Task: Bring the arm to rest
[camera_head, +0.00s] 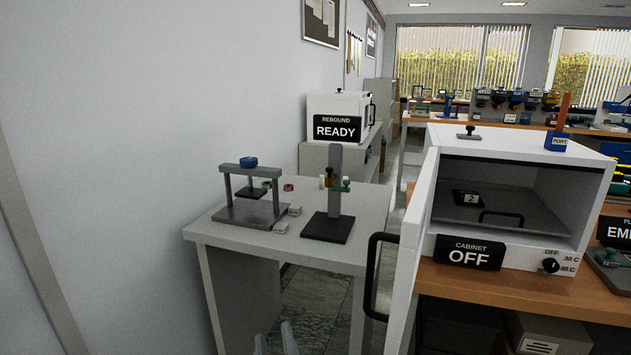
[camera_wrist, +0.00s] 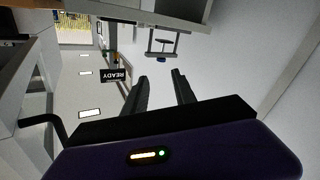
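My gripper (camera_head: 275,341) shows at the bottom edge of the head view, in front of the grey side table. Only its fingertips are in that view. In the wrist view, my gripper's two dark fingers (camera_wrist: 159,84) stand apart with nothing between them. Most of my arm is out of view, so its overall pose cannot be told.
The open cabinet door (camera_head: 418,240) with its black handle (camera_head: 375,276) stands to the right of my gripper. The grey table (camera_head: 330,252) bears a press (camera_head: 250,208) and a stand (camera_head: 334,195). A cabinet (camera_head: 515,190) marked OFF stands on the wooden bench (camera_head: 530,290).

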